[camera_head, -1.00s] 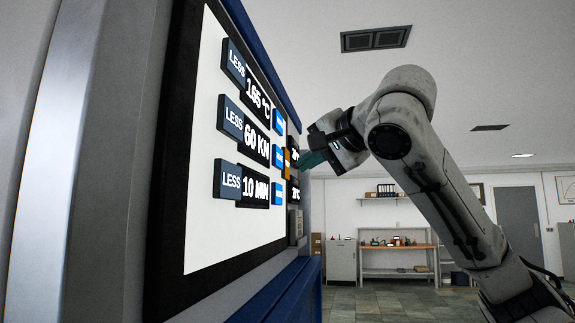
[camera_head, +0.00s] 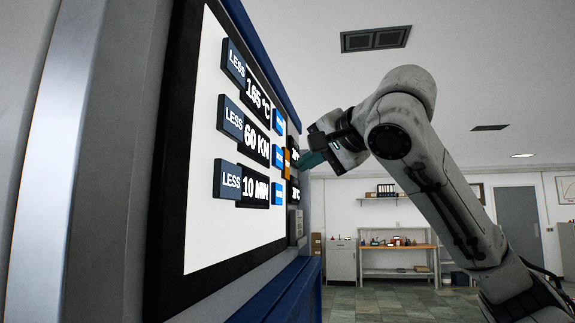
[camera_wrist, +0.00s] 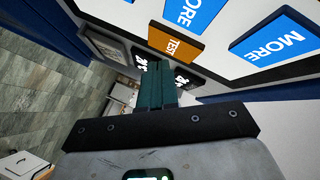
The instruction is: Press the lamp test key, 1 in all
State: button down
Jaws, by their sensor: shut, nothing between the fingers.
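I cannot tell whether the fingertips touch anything.
Dark readouts (camera_wrist: 187,80) lie by the fingertips. The panel (camera_head: 212,240) also bears LESS keys (camera_head: 229,180) and readouts. A workbench (camera_head: 397,260) stands far back, with open floor before it.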

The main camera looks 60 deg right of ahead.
jog(key=shift+w+a, duration=0.1)
jog(key=shift+w, duration=0.05)
jog(key=shift+w, duration=0.25)
jog(key=shift+w+a, duration=0.2)
jog(key=shift+w, duration=0.2)
dwell(0.9)
jog(key=shift+s, duration=0.2)
jog(key=shift+s+d+b, duration=0.25)
jog(key=shift+s+b, duration=0.15)
jog(key=shift+s, duration=0.2)
jog(key=shift+s+d+b, duration=0.1)
jog(key=shift+s+d, duration=0.2)
jog(key=shift+s, duration=0.5)
jog(key=shift+s+d+b, duration=0.15)
jog(key=shift+s+d, duration=0.1)
jog(key=shift+s, duration=0.55)
jog(key=shift+s+d+b, duration=0.1)
jog(key=shift+s+d, duration=0.2)
jog(key=shift+s, duration=0.5)
